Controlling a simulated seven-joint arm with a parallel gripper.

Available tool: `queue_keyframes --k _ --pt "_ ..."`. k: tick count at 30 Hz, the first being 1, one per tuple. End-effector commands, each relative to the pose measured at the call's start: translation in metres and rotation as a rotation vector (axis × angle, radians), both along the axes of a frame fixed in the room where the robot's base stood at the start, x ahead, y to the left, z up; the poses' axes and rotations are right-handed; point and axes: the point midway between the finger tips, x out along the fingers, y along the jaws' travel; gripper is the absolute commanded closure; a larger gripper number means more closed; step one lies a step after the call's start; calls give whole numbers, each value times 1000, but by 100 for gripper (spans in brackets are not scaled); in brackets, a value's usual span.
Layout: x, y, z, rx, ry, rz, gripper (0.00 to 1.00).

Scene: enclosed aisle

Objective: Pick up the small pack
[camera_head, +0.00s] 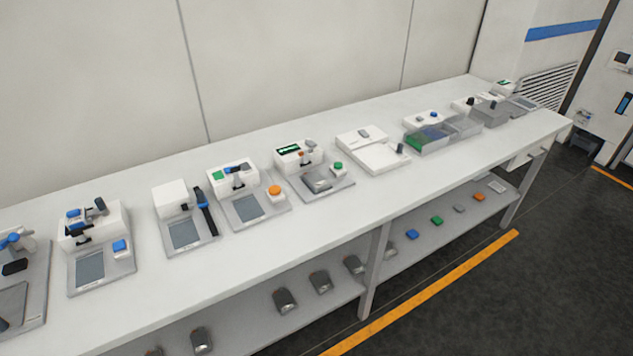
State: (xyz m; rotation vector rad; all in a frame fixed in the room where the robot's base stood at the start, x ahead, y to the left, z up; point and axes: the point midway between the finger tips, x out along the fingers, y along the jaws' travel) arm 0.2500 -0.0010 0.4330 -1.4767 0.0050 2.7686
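No part of my gripper shows in the head view. I cannot tell for sure which thing is the small pack. Small flat pieces lie in a row on the lower shelf (400,262) at the right: a blue one (411,234), a green one (437,220), a grey one (459,208) and an orange one (479,197). Larger dark grey blocks, one of them near the middle (285,300), lie on the lower shelf further left. All lie apart from each other with bare shelf between them.
A long white bench (330,220) runs along the pale wall. Several small devices on grey plates stand on it, one with an orange knob (274,190). Clear-walled bins (425,141) stand further right. A bench leg (375,270) divides the shelf front. Dark floor (560,270) with a yellow line is free.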

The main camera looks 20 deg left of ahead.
Motion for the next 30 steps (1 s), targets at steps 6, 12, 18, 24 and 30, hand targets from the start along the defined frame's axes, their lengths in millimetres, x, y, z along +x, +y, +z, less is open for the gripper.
queue_keyframes --k 6,12,18,24,30 --pt "0 0 0 0 0 0 100" --pt "0 0 0 0 0 0 100" --pt "0 0 0 0 0 0 86" --pt "0 0 0 0 0 0 66" --pt "0 0 0 0 0 0 47"
